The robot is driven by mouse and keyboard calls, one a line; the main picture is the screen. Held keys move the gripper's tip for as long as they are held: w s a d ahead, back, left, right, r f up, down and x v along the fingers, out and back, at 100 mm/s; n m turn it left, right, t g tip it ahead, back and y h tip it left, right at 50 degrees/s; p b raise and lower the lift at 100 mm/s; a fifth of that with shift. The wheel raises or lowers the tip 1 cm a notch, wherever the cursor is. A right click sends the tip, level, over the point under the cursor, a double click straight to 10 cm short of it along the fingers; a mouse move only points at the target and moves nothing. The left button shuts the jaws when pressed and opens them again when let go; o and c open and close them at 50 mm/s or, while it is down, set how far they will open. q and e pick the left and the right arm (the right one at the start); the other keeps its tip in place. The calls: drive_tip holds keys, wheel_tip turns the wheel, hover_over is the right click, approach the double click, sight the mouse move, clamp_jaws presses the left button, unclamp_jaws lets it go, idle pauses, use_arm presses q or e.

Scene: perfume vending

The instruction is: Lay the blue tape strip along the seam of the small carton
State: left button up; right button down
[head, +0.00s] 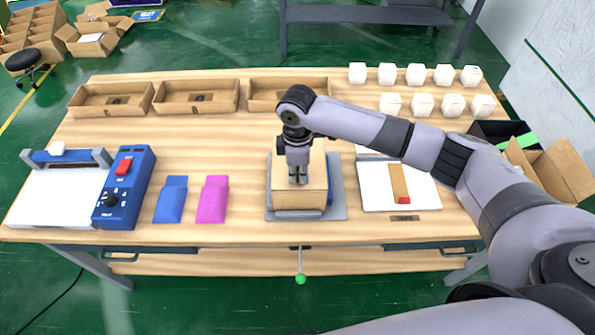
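A small tan carton (300,200) stands on a grey plate (338,208) at the front middle of the table. My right gripper (298,180) points down over the carton's top. It hides part of the carton's top, so the seam cannot be made out. Its two fingertips are close together; whether they hold anything is too small to tell. A little blue shows at the carton's right side (330,192), but I cannot tell whether it is the tape strip. A flat blue piece (170,202) lies on the table to the left. My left gripper is out of view.
A pink piece (212,202) lies beside the blue piece. A blue control box (124,190) stands at the left. Three open trays (196,110) line the back. A white board (425,196) and several white boxes (415,74) are at the right.

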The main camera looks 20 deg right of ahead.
drive_tip(key=shift+f, duration=0.15)
drive_tip(key=c, duration=1.7)
unclamp_jaws()
wheel_tip(320, 180, up, 6)
drive_tip(key=p, duration=0.7)
